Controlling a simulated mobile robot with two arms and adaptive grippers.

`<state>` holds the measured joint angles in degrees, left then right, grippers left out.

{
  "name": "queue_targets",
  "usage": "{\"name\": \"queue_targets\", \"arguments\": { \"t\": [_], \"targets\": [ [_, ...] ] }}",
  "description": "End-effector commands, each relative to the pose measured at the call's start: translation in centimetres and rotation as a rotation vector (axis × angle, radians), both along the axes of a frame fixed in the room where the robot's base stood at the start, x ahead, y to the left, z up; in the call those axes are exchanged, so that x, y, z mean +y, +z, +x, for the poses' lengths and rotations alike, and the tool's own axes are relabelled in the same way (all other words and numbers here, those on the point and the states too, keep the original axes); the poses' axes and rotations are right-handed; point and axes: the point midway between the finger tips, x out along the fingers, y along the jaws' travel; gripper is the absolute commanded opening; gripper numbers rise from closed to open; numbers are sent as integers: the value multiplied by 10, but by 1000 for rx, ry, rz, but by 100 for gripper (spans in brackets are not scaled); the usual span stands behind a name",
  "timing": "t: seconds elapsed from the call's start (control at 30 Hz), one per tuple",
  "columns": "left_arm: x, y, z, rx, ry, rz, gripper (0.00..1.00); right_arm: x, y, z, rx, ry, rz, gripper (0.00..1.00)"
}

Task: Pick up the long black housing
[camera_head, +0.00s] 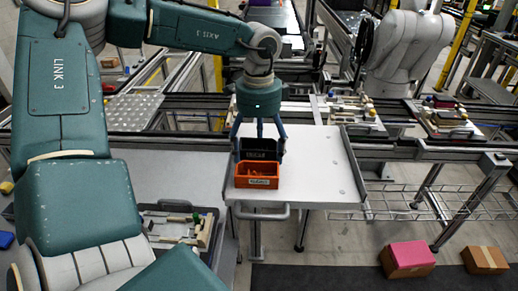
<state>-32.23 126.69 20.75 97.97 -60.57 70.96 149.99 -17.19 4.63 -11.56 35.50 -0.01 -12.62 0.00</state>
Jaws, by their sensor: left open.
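My left gripper (259,138) points straight down over the white table, with its blue-green fingers spread apart. A black bin (262,155) lies right below it, between or just behind the fingertips; I cannot tell whether they touch it. No separate long black housing can be made out; it may be inside the black bin, whose inside is mostly hidden by the gripper. An orange bin (257,182) with a label and small orange parts stands directly in front of the black bin. My right gripper is not in view.
The white table (315,165) is clear to the right of the bins. A conveyor rail with pallet fixtures (350,110) runs behind it. Another fixture (180,226) lies at lower left. A pink-topped box (408,258) and a brown box (484,260) sit on the floor.

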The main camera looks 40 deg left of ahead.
Motion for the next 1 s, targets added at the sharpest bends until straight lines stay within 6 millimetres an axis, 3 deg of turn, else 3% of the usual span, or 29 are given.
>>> {"name": "queue_targets", "arguments": {
  "t": [0.07, 0.3, 0.33, 0.77, 1.0],
  "targets": [
    [0, 0, 0, 0, 0, 0, 80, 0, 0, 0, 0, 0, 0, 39],
    [0, 0, 0, 0, 0, 0, 32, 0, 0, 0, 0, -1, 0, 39],
    [0, 0, 0, 0, 0, 0, 30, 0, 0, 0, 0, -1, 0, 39],
    [0, 10, 1, -4, -1, 2, 30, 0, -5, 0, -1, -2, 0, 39],
    [0, 54, 2, -9, 1, 4, 30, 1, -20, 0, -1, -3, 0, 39]
  ]
}}
